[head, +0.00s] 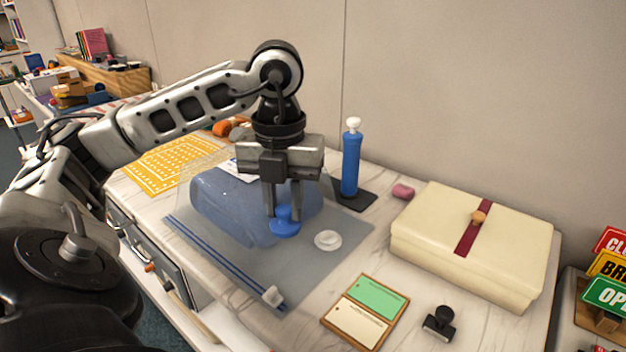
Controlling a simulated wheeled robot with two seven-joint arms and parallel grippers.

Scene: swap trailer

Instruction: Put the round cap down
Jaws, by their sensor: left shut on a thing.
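My left gripper (284,210) points straight down over the worktop, near the middle of the head view. It is shut on a round blue cap (285,226) at its fingertips. I cannot tell whether the cap touches the surface below. A round white disc (328,240) lies to the right of the cap. My right gripper is out of view.
A grey-blue sheet (240,268) with a white slider lies underneath. A cream box (470,245), pink lump (403,191), green-and-cream card holder (364,312) and black stamp (439,322) sit right. Bare worktop shows between them.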

